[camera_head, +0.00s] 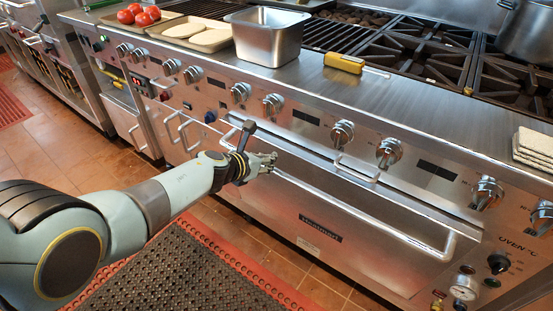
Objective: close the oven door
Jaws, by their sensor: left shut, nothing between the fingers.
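The oven door (310,215) is the wide steel front panel below the knobs, with a dark name plate in its middle. Its long bar handle (365,207) runs along the upper part of the door. The door looks upright or nearly so; I cannot tell whether a small gap remains at its top edge. My left gripper (271,163) is shut and empty at the left end of the handle. I cannot tell whether it touches the handle. It hides part of the door's upper left corner. My right gripper is not in view.
Knobs (342,133) line the front panel above the door. On the worktop are a steel pan (267,45), a yellow-handled tool (344,63), trays with tomatoes (145,13) and pale patties, and a stacked pale cloth (535,145). A dark floor mat (185,270) lies in front.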

